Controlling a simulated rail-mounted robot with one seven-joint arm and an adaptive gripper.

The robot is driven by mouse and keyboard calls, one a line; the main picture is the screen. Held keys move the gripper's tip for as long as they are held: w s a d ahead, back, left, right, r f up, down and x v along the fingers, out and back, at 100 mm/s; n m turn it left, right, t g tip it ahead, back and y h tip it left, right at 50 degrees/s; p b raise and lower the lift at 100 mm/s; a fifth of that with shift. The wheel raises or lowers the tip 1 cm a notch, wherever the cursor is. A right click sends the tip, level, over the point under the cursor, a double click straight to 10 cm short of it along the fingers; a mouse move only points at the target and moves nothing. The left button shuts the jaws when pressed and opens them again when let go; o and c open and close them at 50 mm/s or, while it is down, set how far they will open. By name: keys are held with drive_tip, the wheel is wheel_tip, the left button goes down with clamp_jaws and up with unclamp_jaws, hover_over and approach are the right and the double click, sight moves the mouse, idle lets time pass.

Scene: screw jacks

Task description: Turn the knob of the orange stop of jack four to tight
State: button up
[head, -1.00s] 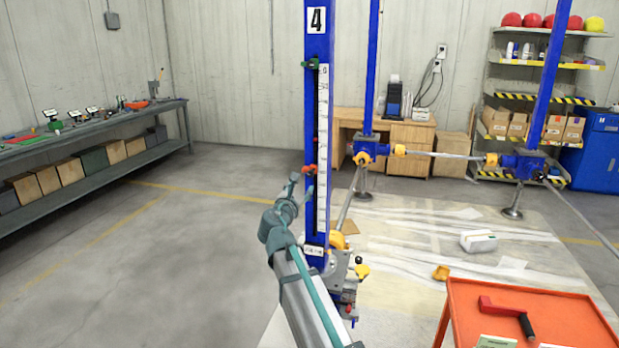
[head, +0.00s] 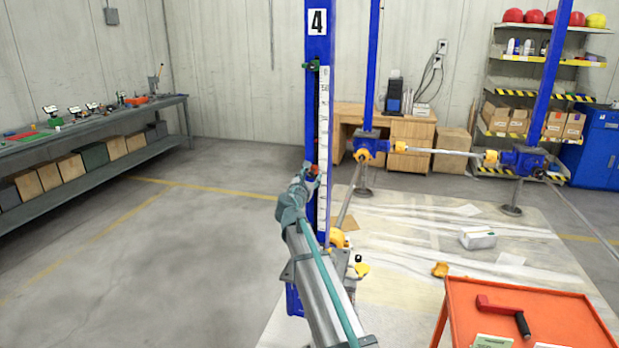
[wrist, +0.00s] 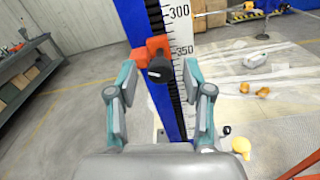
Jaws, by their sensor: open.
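Jack four is the blue column (head: 321,48) with a "4" plate at its top and a white scale along its face. In the wrist view, the orange stop (wrist: 141,53) sits on the blue column (wrist: 133,14) near the 350 mark. Its black knob (wrist: 159,70) faces my camera. My gripper (wrist: 165,82) is open, with one finger on each side of the knob and a gap to it on both sides. In the head view my gripper (head: 308,172) is at the column and largely covers the stop, of which only a bit of orange-red shows.
A workbench (head: 100,125) runs along the left. Open floor lies left of the column.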

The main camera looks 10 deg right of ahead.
clamp_jaws()
